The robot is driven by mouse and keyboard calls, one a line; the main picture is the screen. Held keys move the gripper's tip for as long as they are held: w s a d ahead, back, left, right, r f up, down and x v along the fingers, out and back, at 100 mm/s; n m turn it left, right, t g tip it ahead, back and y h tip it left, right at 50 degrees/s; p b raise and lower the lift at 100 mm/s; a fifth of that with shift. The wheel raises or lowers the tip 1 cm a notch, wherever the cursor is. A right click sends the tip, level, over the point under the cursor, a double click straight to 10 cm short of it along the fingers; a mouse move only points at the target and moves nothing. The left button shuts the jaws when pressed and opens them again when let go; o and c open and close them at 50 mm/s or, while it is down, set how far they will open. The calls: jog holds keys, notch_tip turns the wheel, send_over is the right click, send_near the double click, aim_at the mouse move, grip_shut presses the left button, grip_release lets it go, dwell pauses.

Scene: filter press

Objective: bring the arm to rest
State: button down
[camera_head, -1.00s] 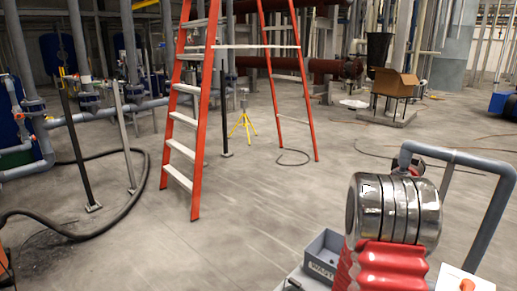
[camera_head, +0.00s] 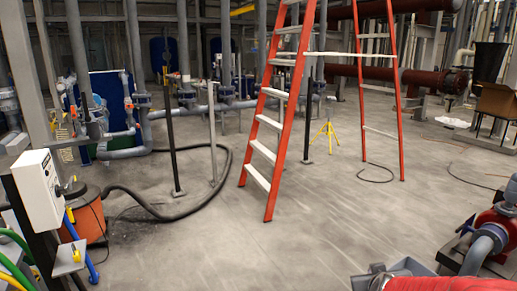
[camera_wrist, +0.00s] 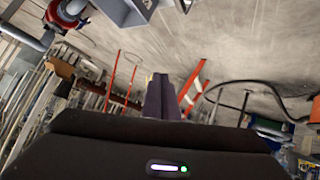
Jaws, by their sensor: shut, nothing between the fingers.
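My gripper (camera_wrist: 165,95) shows in the wrist view as two dark fingers pressed together, with nothing held between them. It points out over the hall, and the room appears upside down in that view. In the head view the gripper does not show. Only a red ribbed sleeve, which looks like part of my arm, shows low at the bottom right edge.
A red stepladder (camera_head: 282,110) stands ahead, with a yellow tripod (camera_head: 326,130) behind it. A black hose (camera_head: 215,185) curves across the floor at left. A white control box (camera_head: 38,188) is close at left. A red pump (camera_head: 495,228) is at right.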

jog(key=s+a+r+n+g+y, duration=0.1)
jog(key=s+a+r+y, duration=0.1)
jog(key=s+a+r, duration=0.3)
jog(key=s+a+y, duration=0.2)
jog(key=a, duration=0.6)
jog(key=s+a+r+g, duration=0.1)
jog(key=s+a, duration=0.1)
jog(key=s, duration=0.4)
jog(key=s+a+r+g, duration=0.1)
jog(key=s+a+g, duration=0.1)
jog(key=s, duration=0.5)
jog(key=shift+r, duration=0.3)
jog(key=shift+s, duration=0.1)
